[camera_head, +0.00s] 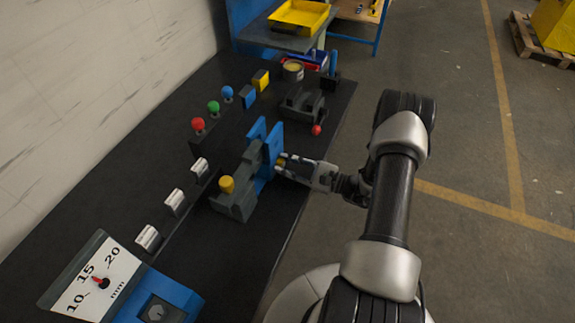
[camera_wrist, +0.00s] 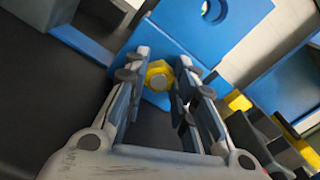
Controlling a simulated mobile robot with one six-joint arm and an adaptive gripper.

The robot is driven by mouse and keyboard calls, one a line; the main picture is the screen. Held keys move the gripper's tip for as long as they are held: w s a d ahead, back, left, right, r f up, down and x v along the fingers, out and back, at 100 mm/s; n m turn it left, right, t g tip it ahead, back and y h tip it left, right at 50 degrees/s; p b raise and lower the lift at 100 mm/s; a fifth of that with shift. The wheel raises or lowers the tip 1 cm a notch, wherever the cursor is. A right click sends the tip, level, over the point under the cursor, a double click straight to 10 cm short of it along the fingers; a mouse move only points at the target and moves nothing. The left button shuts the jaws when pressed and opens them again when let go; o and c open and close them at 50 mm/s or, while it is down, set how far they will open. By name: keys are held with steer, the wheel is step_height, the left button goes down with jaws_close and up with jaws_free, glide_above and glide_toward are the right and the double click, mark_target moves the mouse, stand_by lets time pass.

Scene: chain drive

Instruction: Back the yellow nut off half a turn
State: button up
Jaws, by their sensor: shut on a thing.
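The yellow nut (camera_wrist: 160,74) sits on the face of a blue plate (camera_wrist: 168,40), with a grey bolt end in its middle. In the head view a bit of the nut (camera_head: 281,161) shows beside the blue plate (camera_head: 268,160). My gripper (camera_wrist: 159,80) has a finger on each side of the nut and is shut on it. It also shows in the head view (camera_head: 284,165), reaching in from the right. The fingers hide the sides of the nut.
The plate stands by a grey block (camera_head: 236,203) with a yellow knob (camera_head: 227,184) on the dark bench. Behind are red (camera_head: 198,125), green (camera_head: 214,107) and blue (camera_head: 228,92) knobs. A gauge (camera_head: 95,282) is at front left. Open floor lies right.

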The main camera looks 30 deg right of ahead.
steer(key=o, duration=1.1)
steer(key=shift+c, duration=0.2)
steer(key=v, duration=1.2)
